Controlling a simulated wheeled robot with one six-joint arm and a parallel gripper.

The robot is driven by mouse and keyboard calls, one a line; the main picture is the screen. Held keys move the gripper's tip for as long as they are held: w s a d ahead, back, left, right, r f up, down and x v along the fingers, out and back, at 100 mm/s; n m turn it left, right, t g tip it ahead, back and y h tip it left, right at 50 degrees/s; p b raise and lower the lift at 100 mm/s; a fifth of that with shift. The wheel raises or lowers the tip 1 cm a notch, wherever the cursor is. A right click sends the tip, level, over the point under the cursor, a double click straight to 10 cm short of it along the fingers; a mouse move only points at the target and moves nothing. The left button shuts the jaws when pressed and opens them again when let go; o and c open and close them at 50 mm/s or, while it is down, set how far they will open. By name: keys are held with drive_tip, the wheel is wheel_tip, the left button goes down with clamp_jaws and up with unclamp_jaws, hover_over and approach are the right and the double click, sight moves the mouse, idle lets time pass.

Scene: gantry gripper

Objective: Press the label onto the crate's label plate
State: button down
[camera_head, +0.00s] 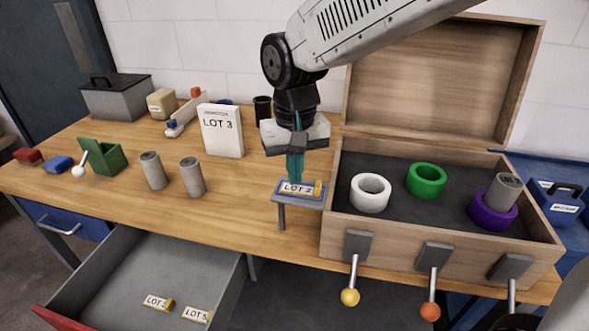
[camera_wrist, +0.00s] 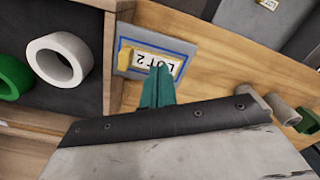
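A white label (camera_head: 297,188) reading LOT 2, with a yellow tab at one end, lies flat on a blue-bordered plate (camera_head: 281,200) held on a grey post at the left front of the open wooden crate (camera_head: 338,225). The label also shows in the wrist view (camera_wrist: 150,59), inside the plate's blue border (camera_wrist: 186,50). My gripper (camera_head: 295,178) points down over the label, its teal fingers together with nothing visible between them. The fingertips (camera_wrist: 162,70) overlap the label's edge in view. I cannot tell whether they touch it.
The crate holds white (camera_head: 370,192), green (camera_head: 427,180) and purple (camera_head: 493,214) rings; levers hang on its front. A LOT 3 sign (camera_head: 222,131) and two grey cylinders (camera_head: 192,177) stand left. The open drawer (camera_head: 110,275) holds two more labels (camera_head: 197,315).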

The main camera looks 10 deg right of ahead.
drive_tip(key=shift+f, duration=0.15)
idle(0.4)
drive_tip(key=shift+f, duration=0.65)
drive_tip(key=shift+r, duration=3.5)
